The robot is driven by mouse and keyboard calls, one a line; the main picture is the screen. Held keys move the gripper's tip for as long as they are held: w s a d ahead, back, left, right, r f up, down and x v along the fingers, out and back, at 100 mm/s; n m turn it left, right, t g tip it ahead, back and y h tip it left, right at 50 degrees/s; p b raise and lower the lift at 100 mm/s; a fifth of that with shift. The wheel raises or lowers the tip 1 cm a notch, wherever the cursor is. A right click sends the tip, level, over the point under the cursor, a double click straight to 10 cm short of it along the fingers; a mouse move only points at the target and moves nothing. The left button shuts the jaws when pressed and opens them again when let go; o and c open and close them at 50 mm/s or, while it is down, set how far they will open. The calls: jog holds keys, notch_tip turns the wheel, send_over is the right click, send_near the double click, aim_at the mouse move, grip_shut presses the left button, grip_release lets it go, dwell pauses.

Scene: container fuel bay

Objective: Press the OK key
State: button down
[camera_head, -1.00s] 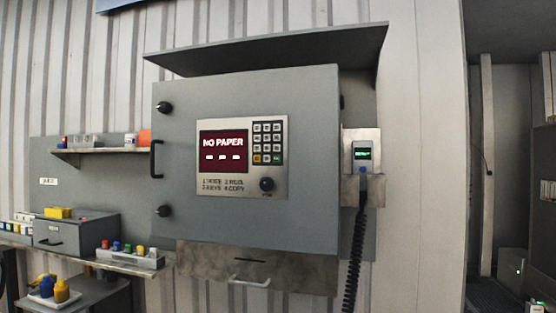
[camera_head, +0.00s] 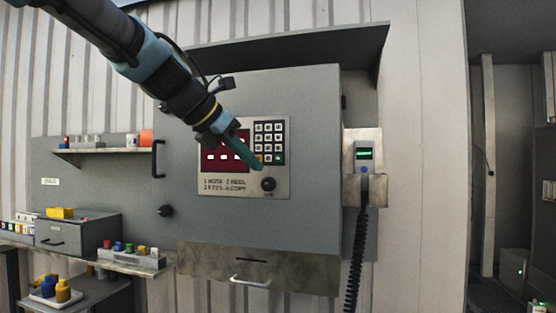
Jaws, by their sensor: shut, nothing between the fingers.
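The keypad (camera_head: 269,140) sits at the upper right of the metal panel on a grey cabinet. Its bottom right key is green (camera_head: 278,158); its lettering is too small to read, so I cannot confirm that it says OK. The bottom left key is yellowish. My gripper (camera_head: 258,167) is shut and empty, its teal fingers slanting down to the right in front of the panel. The tip shows just left of and below the green key; I cannot tell whether it touches anything. The red screen (camera_head: 212,157) is partly hidden behind the gripper.
A black knob (camera_head: 268,184) sits under the keypad. A handset with a coiled cord (camera_head: 355,245) hangs at the right. The cabinet has a black door handle (camera_head: 158,159) at its left. Shelves with small items (camera_head: 95,150) stand left.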

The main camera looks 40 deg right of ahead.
aim_at(278, 158)
jog(key=shift+s+d+r+n, duration=0.3)
jog(key=shift+s+d+r, duration=0.15)
jog(key=shift+s+r, duration=0.3)
jog(key=shift+w, duration=0.1)
jog(key=shift+w+d+p, duration=0.45)
jog(key=shift+w+d, duration=0.35)
jog(key=shift+d, duration=0.45)
jog(key=shift+w+d+p, duration=0.4)
jog(key=shift+w+d, duration=0.4)
jog(key=shift+d, duration=0.4)
jog(key=shift+w+d+p, duration=0.45)
jog(key=shift+w+d, duration=0.35)
jog(key=shift+d, duration=0.45)
jog(key=shift+w+d+p, duration=0.2)
jog(key=shift+d+p, duration=0.15)
jog(key=shift+p, duration=0.2)
